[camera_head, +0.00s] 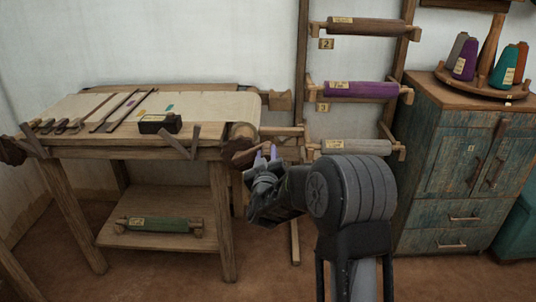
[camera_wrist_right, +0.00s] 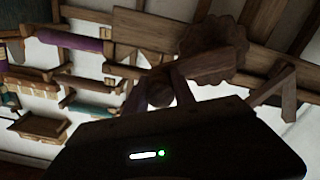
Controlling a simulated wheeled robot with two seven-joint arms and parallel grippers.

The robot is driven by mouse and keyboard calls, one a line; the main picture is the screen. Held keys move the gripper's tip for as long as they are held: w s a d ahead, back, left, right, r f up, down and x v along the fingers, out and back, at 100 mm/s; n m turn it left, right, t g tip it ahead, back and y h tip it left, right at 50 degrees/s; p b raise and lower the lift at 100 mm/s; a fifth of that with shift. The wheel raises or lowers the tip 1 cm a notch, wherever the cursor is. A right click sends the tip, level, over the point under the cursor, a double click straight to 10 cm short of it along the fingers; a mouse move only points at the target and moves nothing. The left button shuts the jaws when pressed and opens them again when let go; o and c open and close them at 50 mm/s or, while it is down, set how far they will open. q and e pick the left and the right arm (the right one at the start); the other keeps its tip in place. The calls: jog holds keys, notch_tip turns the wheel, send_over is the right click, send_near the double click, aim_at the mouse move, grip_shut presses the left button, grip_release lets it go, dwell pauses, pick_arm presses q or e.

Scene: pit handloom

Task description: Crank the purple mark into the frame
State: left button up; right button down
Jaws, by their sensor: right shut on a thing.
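The loom (camera_head: 100,155) stands at the left of the head view with pale cloth (camera_head: 205,105) stretched on top. A small purple patch (camera_head: 131,103) shows on the cloth among thin wooden sticks, and a teal patch (camera_head: 169,107) lies right of it. I cannot make out the frame for the mark. My right gripper (camera_head: 266,155) is at the loom's right end, by the crank (camera_head: 243,154). In the right wrist view its fingers (camera_wrist_right: 160,93) are shut around the crank's round handle, with the crank arm (camera_wrist_right: 205,68) and toothed wheel (camera_wrist_right: 225,42) behind. My left gripper is out of view.
A green roll (camera_head: 160,225) lies on the lower shelf. A wall rack holds a purple roll (camera_head: 360,89) and others. A teal cabinet (camera_head: 450,170) with thread cones stands right.

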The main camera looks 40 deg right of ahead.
jog(key=c, duration=1.1)
grip_release()
jog(key=shift+o, duration=0.2)
jog(key=shift+a, duration=0.1)
jog(key=v, duration=0.7)
jog(key=shift+s+a+p, duration=0.2)
jog(key=shift+s+p, duration=0.1)
